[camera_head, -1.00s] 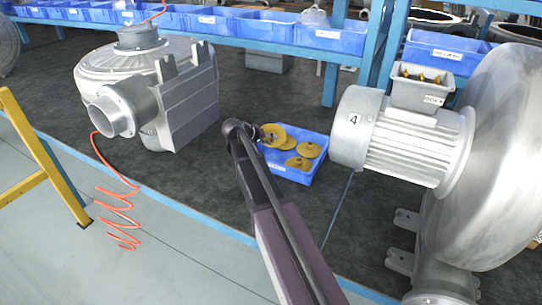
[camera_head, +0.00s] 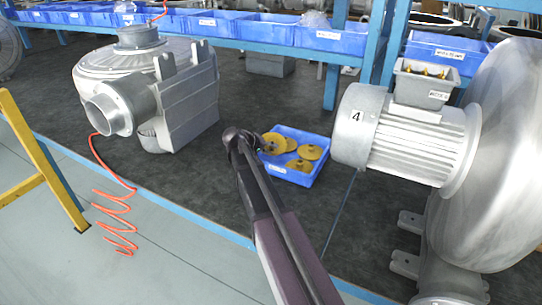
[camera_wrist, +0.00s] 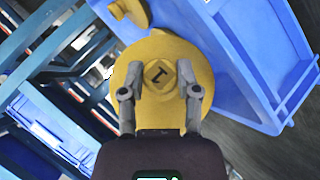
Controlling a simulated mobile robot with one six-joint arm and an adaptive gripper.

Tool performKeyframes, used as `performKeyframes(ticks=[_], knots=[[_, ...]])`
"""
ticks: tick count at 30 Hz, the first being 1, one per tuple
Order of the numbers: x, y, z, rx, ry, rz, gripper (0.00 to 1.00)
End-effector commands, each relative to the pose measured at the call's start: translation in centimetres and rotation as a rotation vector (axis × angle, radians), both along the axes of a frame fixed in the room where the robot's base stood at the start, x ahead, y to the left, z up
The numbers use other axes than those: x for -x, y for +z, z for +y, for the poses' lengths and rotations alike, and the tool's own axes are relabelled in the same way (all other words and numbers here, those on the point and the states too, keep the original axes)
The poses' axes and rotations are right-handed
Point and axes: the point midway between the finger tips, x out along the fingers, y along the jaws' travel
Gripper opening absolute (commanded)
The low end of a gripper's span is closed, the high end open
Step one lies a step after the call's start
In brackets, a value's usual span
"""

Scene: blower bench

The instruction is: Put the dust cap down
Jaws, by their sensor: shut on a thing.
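The yellow round dust cap (camera_wrist: 165,52) is in the wrist view, with a raised dark-marked boss at its middle. My gripper (camera_wrist: 161,80) is shut on this boss, one finger on each side. In the head view the held cap (camera_head: 273,143) appears at the left end of a blue tray (camera_head: 278,170), partly behind my wrist. More yellow caps (camera_head: 310,152) lie in the tray. The tray wall (camera_wrist: 240,85) fills the right of the wrist view. I cannot tell whether the held cap touches the tray or the other caps.
A grey blower (camera_head: 150,85) stands left. Blue bins (camera_head: 330,38) line the rear shelf. Dark bench surface (camera_head: 215,165) is free between blower and tray.

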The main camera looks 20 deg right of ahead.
Motion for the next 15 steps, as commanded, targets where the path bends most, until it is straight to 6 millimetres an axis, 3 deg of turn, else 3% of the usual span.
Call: performKeyframes(ticks=[4,15], knots=[[0.02,-1.33,-0.04,0.000,0.000,0.000,0.00],[0.02,-1.41,-0.09,0.000,-0.002,0.000,0.00]])
